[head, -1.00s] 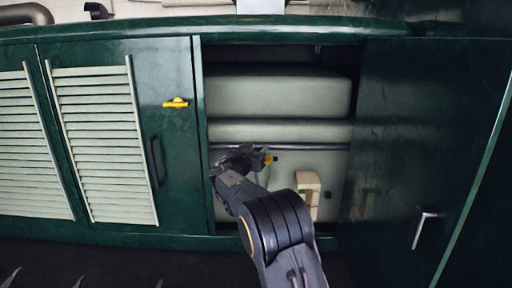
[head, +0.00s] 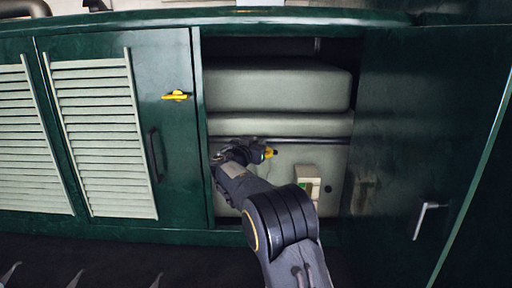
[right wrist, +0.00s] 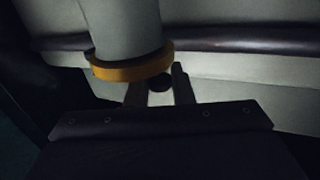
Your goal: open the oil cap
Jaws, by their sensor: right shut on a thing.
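The oil cap, a yellow-orange ring at the end of a pale grey-green pipe, shows left of centre in the right wrist view (right wrist: 132,68). My right gripper (head: 264,152) reaches into the cabinet and is shut on the cap. Its two fingers stand a little apart in the right wrist view (right wrist: 159,88), with a dark round spot showing between them. The exact contact is dim and partly hidden. My left gripper is not in view.
The cabinet opening has a dark green frame (head: 198,130). An open green door with a metal handle (head: 425,216) is at the right. A small pale box (head: 306,180) sits right of my gripper.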

